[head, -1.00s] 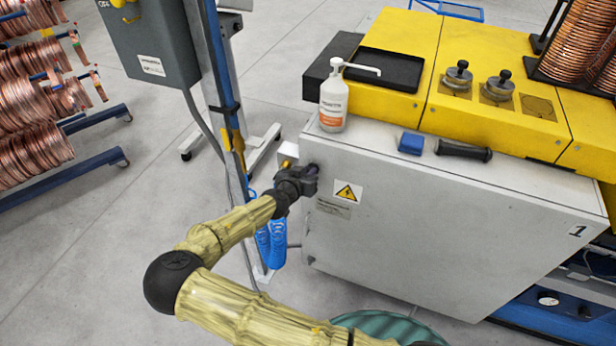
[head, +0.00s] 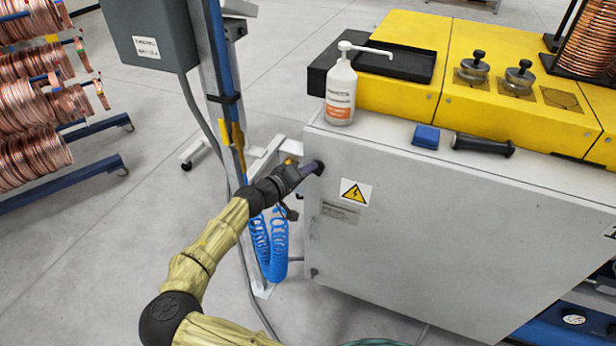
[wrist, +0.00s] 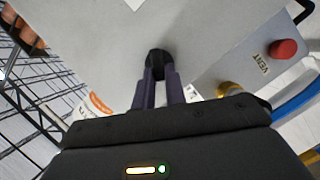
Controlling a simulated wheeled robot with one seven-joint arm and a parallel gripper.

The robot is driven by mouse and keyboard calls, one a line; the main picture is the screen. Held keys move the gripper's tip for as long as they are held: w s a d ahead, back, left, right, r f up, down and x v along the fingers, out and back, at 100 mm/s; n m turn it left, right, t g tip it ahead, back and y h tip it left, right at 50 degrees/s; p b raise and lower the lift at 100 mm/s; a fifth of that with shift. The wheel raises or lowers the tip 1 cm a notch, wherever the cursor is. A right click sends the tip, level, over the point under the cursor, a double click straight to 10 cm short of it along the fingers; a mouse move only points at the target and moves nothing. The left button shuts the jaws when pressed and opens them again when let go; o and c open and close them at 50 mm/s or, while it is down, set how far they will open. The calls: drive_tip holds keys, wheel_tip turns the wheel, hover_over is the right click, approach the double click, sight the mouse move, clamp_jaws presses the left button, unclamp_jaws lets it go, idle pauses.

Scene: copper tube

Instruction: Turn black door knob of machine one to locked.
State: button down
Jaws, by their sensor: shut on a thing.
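The black door knob (head: 319,167) sits near the upper left corner of the pale grey door of machine one (head: 420,235), left of the yellow warning sign. My gripper (head: 311,170) reaches it from the left, with its purple-grey fingers pointing at the door. In the wrist view my gripper (wrist: 157,75) is shut on the knob (wrist: 158,58), which shows dark between the fingertips. The fingers cover part of the knob, and I cannot tell its turned position. The door looks closed.
A white pump bottle (head: 340,92), a blue block (head: 426,136) and a black handle-like object (head: 483,145) rest on the cabinet top. A grey post (head: 228,110) and blue coiled hose (head: 268,248) stand close left of the door. A red VENT button (wrist: 284,49) is near the gripper.

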drive_tip(key=shift+w+f+n+t+h+b, duration=0.1)
drive_tip(key=shift+f+n+t+h+b, duration=0.15)
drive_tip(key=shift+n+h+b, duration=0.7)
drive_tip(key=shift+w+f+n+t+h+b, duration=0.1)
drive_tip(key=shift+n+t+b, duration=0.2)
drive_tip(key=shift+n, duration=1.25)
drive_tip(key=c, duration=1.5)
unclamp_jaws()
drive_tip(key=shift+s, duration=0.1)
drive_tip(key=shift+c, duration=0.2)
drive_tip(key=shift+o, duration=0.5)
drive_tip(key=shift+d+f, duration=0.15)
drive_tip(key=shift+f, duration=0.05)
drive_tip(key=b+v, duration=0.2)
drive_tip(key=v, duration=1.5)
